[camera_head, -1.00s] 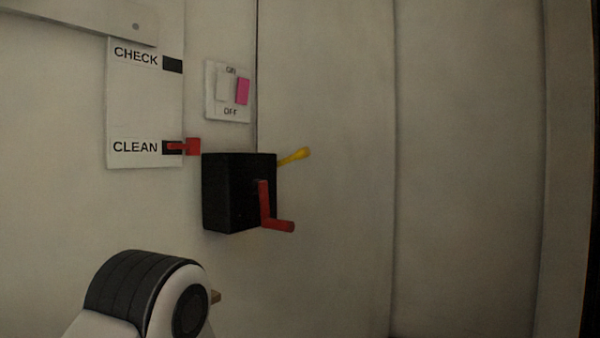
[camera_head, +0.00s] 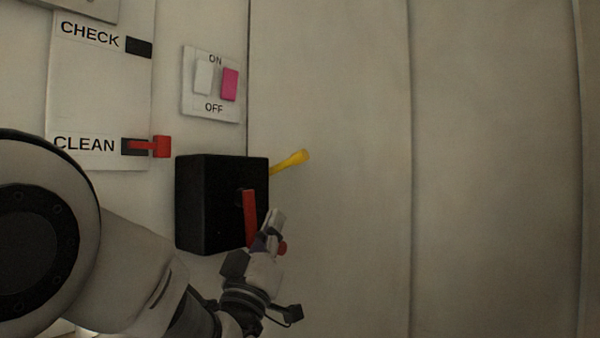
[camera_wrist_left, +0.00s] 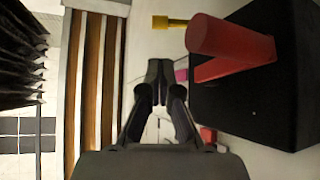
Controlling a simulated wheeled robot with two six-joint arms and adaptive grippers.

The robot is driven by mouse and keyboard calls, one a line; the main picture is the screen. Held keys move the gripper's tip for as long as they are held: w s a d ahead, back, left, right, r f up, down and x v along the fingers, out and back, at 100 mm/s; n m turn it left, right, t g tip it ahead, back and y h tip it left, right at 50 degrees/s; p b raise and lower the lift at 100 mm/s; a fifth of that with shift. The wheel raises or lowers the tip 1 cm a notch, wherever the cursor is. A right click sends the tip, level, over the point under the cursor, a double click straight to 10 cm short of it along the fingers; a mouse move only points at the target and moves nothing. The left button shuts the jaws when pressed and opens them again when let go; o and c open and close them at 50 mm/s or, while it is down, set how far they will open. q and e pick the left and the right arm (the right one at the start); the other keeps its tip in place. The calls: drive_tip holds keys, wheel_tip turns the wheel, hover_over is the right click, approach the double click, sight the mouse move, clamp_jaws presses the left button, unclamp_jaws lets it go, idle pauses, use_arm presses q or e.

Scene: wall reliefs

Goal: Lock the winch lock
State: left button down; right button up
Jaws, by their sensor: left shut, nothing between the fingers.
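A black winch box (camera_head: 208,203) is mounted on the wall, with a red crank (camera_head: 249,217) on its front and a yellow lever (camera_head: 290,161) sticking out to the right and slightly up. My left gripper (camera_head: 274,219) is in front of the box's lower right corner and hides part of the crank. In the left wrist view, the gripper (camera_wrist_left: 159,70) has its fingers together and empty. There the red crank (camera_wrist_left: 222,38), the black box (camera_wrist_left: 262,95) and the yellow lever (camera_wrist_left: 168,22) are to the right of or beyond the fingers. My right gripper is not in view.
A switch plate (camera_head: 211,108) marked ON and OFF with a white and a pink rocker is above the box. A white panel (camera_head: 98,95) marked CHECK and CLEAN is at left, its red slider (camera_head: 161,146) at CLEAN. The wall to the right is bare.

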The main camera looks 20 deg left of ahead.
use_arm(q)
approach(298, 161)
drive_tip(key=x, duration=0.7)
drive_tip(key=shift+r, duration=0.1)
